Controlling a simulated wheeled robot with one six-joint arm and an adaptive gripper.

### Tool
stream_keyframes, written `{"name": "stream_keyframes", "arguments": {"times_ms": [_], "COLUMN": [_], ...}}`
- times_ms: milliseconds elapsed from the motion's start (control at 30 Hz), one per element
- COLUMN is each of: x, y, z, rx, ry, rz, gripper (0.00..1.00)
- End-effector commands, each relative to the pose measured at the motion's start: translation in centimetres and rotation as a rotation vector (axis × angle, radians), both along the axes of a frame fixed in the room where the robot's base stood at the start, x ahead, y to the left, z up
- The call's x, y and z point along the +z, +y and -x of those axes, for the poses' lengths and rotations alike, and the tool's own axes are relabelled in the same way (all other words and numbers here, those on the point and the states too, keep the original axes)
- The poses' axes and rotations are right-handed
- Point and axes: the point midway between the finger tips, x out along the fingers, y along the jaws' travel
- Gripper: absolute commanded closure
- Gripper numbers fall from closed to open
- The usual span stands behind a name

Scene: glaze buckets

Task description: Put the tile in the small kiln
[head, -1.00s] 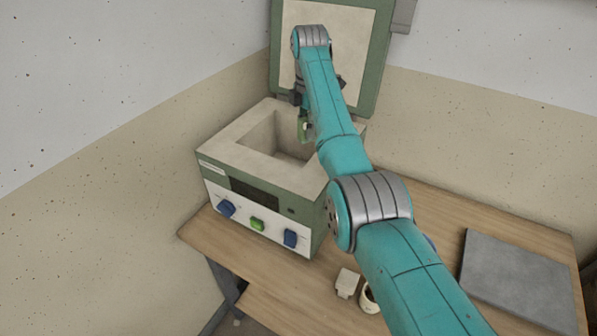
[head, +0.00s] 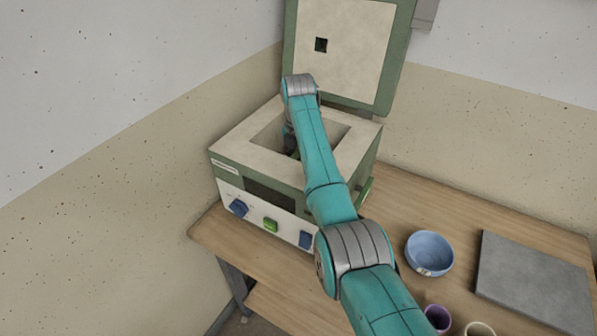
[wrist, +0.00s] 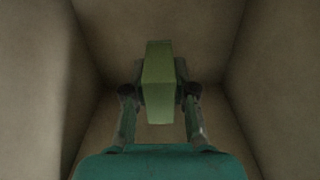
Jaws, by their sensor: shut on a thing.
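The small kiln (head: 232,183) stands on the table with its lid (head: 345,45) raised, showing a pale lining and a square chamber. My arm reaches down into the chamber. My gripper (wrist: 160,92) is shut on the green tile (wrist: 158,75) in the wrist view, with one finger at each side of it. The tile is upright between the fingers, with the pale chamber walls around it. Whether it touches the chamber floor I cannot tell. In the head view my arm mostly hides the gripper and the tile.
A blue bowl (head: 430,252), a purple cup (head: 437,318) and a cream cup (head: 479,329) stand on the wooden table (head: 450,210) right of my arm. A grey slab (head: 535,290) lies at the far right. The raised lid stands behind the chamber.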

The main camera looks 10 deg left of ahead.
Motion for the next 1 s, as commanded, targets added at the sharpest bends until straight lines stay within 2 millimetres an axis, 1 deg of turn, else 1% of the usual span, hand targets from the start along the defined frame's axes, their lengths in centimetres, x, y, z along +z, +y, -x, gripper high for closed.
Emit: {"name": "stream_keyframes", "arguments": {"times_ms": [200,267,333,667,700,767,1000], "x": [-3.3,-4.0,-4.3,-4.5,-4.5,-4.5,-4.5], "y": [0.0,0.0,0.0,0.0,0.0,0.0,0.0], "z": [0.0,0.0,0.0,0.0,0.0,0.0,0.0], "rx": [-0.001,-0.001,-0.001,-0.001,-0.001,-0.001,-0.001], "ry": [0.003,0.001,0.0,0.001,0.001,0.001,0.001], "rz": [0.001,0.001,0.0,0.001,0.001,0.001,0.001], "gripper": [1.0,1.0,1.0,1.0,0.64,0.49,0.49]}}
